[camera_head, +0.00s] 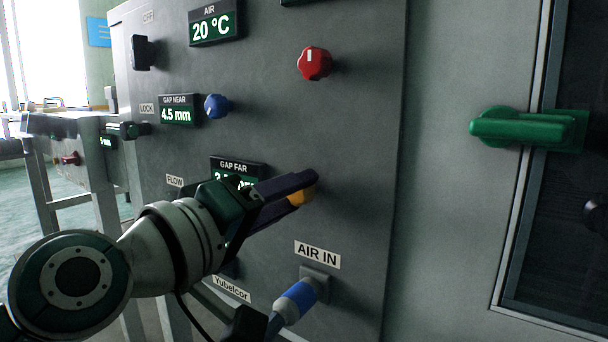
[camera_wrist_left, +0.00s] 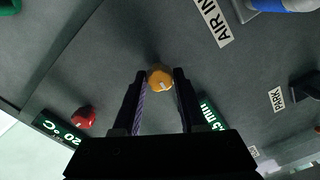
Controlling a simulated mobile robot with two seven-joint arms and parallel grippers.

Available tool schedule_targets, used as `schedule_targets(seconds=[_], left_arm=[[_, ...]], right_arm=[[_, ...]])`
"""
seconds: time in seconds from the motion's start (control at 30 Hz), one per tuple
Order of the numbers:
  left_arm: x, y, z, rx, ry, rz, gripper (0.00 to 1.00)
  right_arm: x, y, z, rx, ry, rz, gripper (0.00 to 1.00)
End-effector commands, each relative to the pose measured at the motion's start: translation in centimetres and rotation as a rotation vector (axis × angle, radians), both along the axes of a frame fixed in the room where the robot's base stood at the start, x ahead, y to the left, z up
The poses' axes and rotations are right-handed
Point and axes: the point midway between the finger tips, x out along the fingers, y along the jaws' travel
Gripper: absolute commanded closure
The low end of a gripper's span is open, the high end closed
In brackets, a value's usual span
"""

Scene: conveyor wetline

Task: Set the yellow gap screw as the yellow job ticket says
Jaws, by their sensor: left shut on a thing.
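The yellow gap screw (camera_head: 303,194) is a round knob on the grey panel, beside the GAP FAR display (camera_head: 238,172). My left gripper (camera_head: 302,188) is shut on this knob, with one finger on each side. In the left wrist view the yellow knob (camera_wrist_left: 160,78) sits between the fingertips, with a pale mark on its face. The GAP FAR reading is partly hidden by my gripper; only a leading digit, perhaps 2 or 3, and the end of "mm" show. No yellow job ticket is in view.
A blue knob (camera_head: 217,106) sits by the GAP NEAR display (camera_head: 178,110), reading 4.5 mm. A red knob (camera_head: 314,63) sits above, near the AIR display (camera_head: 214,24), reading 20 °C. Below is a blue AIR IN fitting (camera_head: 297,300). A green handle (camera_head: 526,128) sticks out at right.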

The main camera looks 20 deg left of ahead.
Motion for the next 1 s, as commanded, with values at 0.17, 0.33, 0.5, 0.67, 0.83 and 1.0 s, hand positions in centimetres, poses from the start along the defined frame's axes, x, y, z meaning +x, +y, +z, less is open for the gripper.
schedule_targets(seconds=[0.17,0.33,0.5,0.67,0.83,1.0], left_arm=[[0.0,0.0,0.1,-0.072,0.028,0.000,0.99],[0.0,0.0,0.2,-0.164,0.061,0.001,0.99],[0.0,0.0,0.1,-0.252,0.091,0.000,0.99],[0.0,0.0,0.0,-0.279,0.101,0.000,0.99],[0.0,0.0,0.0,-0.279,0.101,-0.001,0.99],[0.0,0.0,0.1,-0.293,0.105,-0.001,0.99]], right_arm=[[0.0,0.0,0.6,0.000,0.000,0.000,0.40],[0.0,0.1,1.1,0.002,0.000,-0.001,0.40],[0.0,0.1,1.5,0.005,0.001,-0.004,0.40],[0.0,0.2,1.6,0.007,0.000,-0.004,0.40],[0.0,0.2,1.5,0.007,0.000,-0.004,0.40],[0.0,0.2,1.7,0.007,0.001,-0.004,0.40]])
